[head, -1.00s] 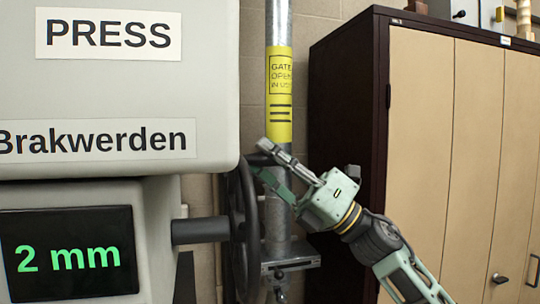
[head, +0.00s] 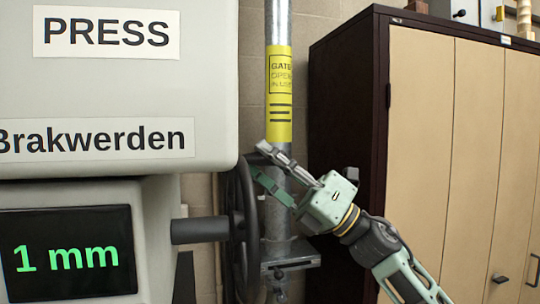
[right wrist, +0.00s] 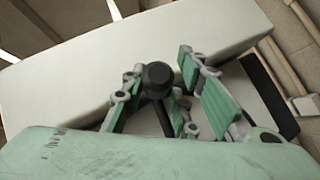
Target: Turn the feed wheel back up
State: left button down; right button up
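The feed wheel (head: 238,222) is a dark wheel seen nearly edge-on at the right side of the press, on a dark shaft (head: 200,230). The press display (head: 66,253) reads "1 mm" in green. My right gripper (head: 258,160) is at the wheel's upper rim, with its fingers apart. In the right wrist view the wheel's black handle knob (right wrist: 158,76) lies between the spread fingers, with visible gaps beside it. In the head view the handle is hard to make out behind the fingers. My left gripper is not in view.
A metal post (head: 279,110) with a yellow gate label stands just behind the wheel and my fingers. A dark-sided cabinet (head: 345,120) with tan doors fills the right. The press housing (head: 110,88) overhangs the shaft on the left.

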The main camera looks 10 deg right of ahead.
jog(key=shift+o, duration=1.4)
jog(key=shift+w+f, duration=0.15)
jog(key=shift+w, duration=0.3)
jog(key=shift+s, duration=0.15)
jog(key=shift+s+d, duration=0.15)
jog(key=shift+d, duration=0.05)
jog(key=v, duration=1.1)
jog(key=shift+d+f, duration=0.2)
jog(key=shift+f, duration=0.05)
jog(key=shift+f, duration=0.1)
